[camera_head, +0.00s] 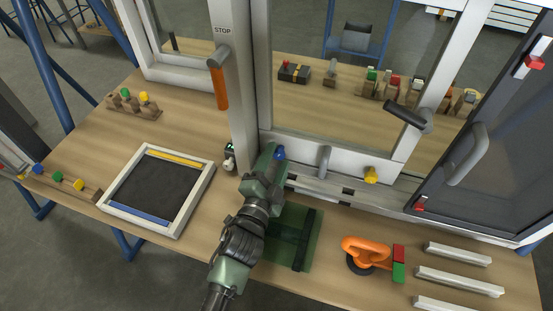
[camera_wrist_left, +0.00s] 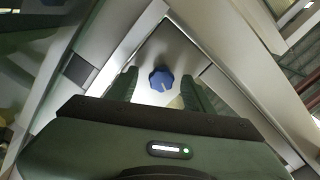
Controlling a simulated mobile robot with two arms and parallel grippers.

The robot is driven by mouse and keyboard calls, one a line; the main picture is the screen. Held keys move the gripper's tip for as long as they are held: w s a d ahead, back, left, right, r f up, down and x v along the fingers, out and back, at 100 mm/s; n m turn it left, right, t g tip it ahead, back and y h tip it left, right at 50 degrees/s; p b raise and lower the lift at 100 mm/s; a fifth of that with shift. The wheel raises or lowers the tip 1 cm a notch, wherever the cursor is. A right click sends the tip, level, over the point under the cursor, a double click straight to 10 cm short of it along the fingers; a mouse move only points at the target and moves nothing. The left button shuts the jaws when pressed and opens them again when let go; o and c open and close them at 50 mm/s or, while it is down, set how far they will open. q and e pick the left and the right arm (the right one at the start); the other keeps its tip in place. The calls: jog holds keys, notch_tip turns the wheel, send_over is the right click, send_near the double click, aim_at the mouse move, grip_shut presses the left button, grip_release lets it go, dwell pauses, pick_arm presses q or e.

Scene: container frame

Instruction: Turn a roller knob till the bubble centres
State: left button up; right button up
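A blue roller knob (camera_head: 281,153) sits low on the window frame, near the bottom of the grey post. In the left wrist view the blue knob (camera_wrist_left: 161,78) shows a pale pointer line towards its lower right. My left gripper (camera_head: 274,154) is at the knob, and its fingers hide part of it in the head view. In the wrist view the fingers (camera_wrist_left: 159,80) are apart, one on each side of the knob, with visible gaps. I cannot make out a bubble in either view. My right gripper is not in view.
A small device with a green spot (camera_head: 230,147) stands left of the post. A yellow knob (camera_head: 371,175) and grey handle are on the frame to the right. A framed dark panel (camera_head: 204,186), a green mat (camera_head: 283,251) and an orange suction lifter (camera_head: 367,250) lie on the table.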

pick_arm(q)
jog(key=shift+r, duration=0.1)
jog(key=b+v, duration=0.1)
jog(key=v, duration=0.7)
jog(key=shift+w, duration=0.1)
dwell(0.4)
